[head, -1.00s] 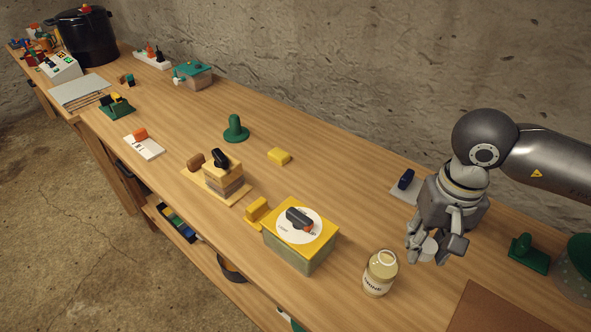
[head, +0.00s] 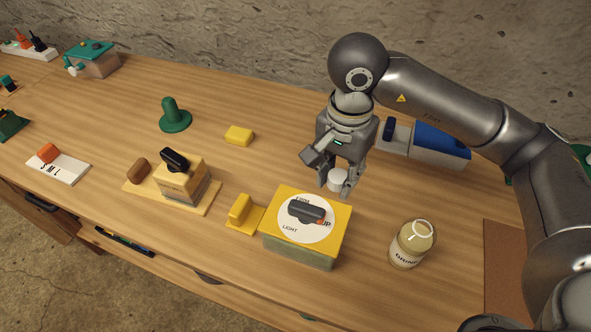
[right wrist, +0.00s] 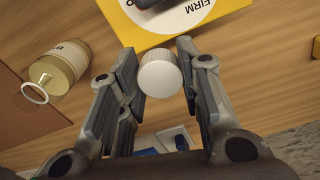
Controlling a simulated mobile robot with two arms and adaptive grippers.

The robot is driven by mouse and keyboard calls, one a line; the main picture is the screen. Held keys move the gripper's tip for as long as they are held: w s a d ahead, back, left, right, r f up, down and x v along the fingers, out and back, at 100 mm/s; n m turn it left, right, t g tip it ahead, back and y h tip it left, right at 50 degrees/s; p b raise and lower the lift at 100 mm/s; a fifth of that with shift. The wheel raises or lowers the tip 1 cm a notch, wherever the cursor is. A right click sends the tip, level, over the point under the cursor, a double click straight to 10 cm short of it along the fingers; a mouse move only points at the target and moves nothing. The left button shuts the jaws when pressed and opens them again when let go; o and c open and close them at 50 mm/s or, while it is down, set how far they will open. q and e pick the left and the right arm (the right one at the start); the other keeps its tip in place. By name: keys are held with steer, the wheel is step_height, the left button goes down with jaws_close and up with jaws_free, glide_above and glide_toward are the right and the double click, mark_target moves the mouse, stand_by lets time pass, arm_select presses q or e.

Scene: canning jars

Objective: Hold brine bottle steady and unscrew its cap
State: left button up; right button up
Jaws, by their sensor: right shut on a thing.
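The brine bottle (head: 407,251) is a small clear jar with yellowish contents and a pale label. It stands upright on the bench, right of the yellow-topped box, with an uncovered pale ring at its mouth. It also shows at the left of the right wrist view (right wrist: 66,68). My right gripper (head: 336,184) is shut on a white round cap (head: 338,178), behind the yellow-topped box and away from the bottle. In the right wrist view the cap (right wrist: 160,76) sits between the two fingers. My left gripper is in neither current view, and nothing holds the bottle.
A yellow block (head: 239,135), a green knob (head: 174,117) and a wooden stand (head: 181,184) are left. A brown mat (head: 505,260) and a blue-topped grey box (head: 440,146) are right.

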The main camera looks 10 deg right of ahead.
steer(key=shift+f+m, duration=0.45)
steer(key=shift+m, duration=0.25)
steer(key=shift+w+f, duration=0.1)
steer(key=shift+w, duration=0.15)
steer(key=w+a+f+p, duration=0.2)
steer(key=w+f, duration=0.1)
steer(key=w, duration=0.5)
steer(key=p, duration=0.2)
glide_above(303, 177)
steer(key=f, duration=0.6)
steer(key=shift+s, duration=0.35)
steer(key=shift+w+f, duration=0.3)
steer(key=shift+f, duration=0.05)
step_height(303, 177, down, 3)
steer(key=shift+r+p, duration=0.1)
steer(key=shift+p, duration=0.8)
steer(key=shift+f+b, duration=0.4)
steer(key=o, duration=1.1)
steer(key=shift+r, duration=0.1)
